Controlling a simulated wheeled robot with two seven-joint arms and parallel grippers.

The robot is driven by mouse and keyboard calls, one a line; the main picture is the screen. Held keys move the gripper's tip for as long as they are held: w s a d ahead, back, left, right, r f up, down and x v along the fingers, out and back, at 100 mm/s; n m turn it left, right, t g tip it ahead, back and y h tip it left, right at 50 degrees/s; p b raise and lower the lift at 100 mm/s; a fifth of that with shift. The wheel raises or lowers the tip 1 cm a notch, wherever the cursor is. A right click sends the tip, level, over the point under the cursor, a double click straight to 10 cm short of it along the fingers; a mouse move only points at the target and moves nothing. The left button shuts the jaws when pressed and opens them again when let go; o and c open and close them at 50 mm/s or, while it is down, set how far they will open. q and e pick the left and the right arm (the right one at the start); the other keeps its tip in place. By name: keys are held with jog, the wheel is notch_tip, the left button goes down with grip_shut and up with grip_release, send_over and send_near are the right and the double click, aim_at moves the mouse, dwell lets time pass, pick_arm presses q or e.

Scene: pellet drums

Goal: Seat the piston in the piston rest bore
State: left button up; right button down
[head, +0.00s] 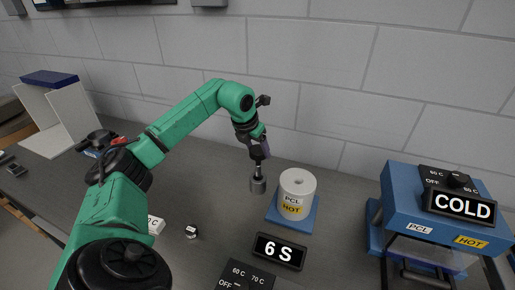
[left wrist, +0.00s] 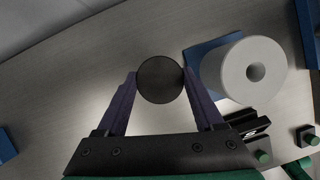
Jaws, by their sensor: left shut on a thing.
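My left gripper (head: 260,153) is shut on the piston (head: 258,185), a dark grey part with a thin stem and a wider round lower end. The piston hangs upright, apart from the white cylinder to its right. In the left wrist view the piston's round dark top (left wrist: 160,80) sits between the two purple fingers. The white cylinder (head: 298,187), labelled PCL and HOT, has a round hole in its top and stands on a blue base (head: 312,215). It also shows in the left wrist view (left wrist: 225,75). I cannot tell whether this hole is the piston rest bore. My right gripper is out of view.
A display reading 6 S (head: 279,251) and a temperature dial panel (head: 245,277) stand in front of the cylinder. A blue machine (head: 425,210) with a COLD display (head: 462,206) is at right. A small dark-and-white item (head: 192,231) lies left of the 6 S display.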

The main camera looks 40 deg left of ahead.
aim_at(257, 165)
pick_arm(q)
jog(key=shift+f+b, duration=2.2)
jog(key=shift+f, duration=0.95)
jog(key=o, duration=1.5)
jog(key=shift+s+r, duration=0.15)
jog(key=shift+r, duration=0.25)
jog(key=b+v, duration=0.1)
jog(key=v, duration=1.2)
jog(key=shift+s+r, duration=0.1)
jog(key=shift+r, duration=0.25)
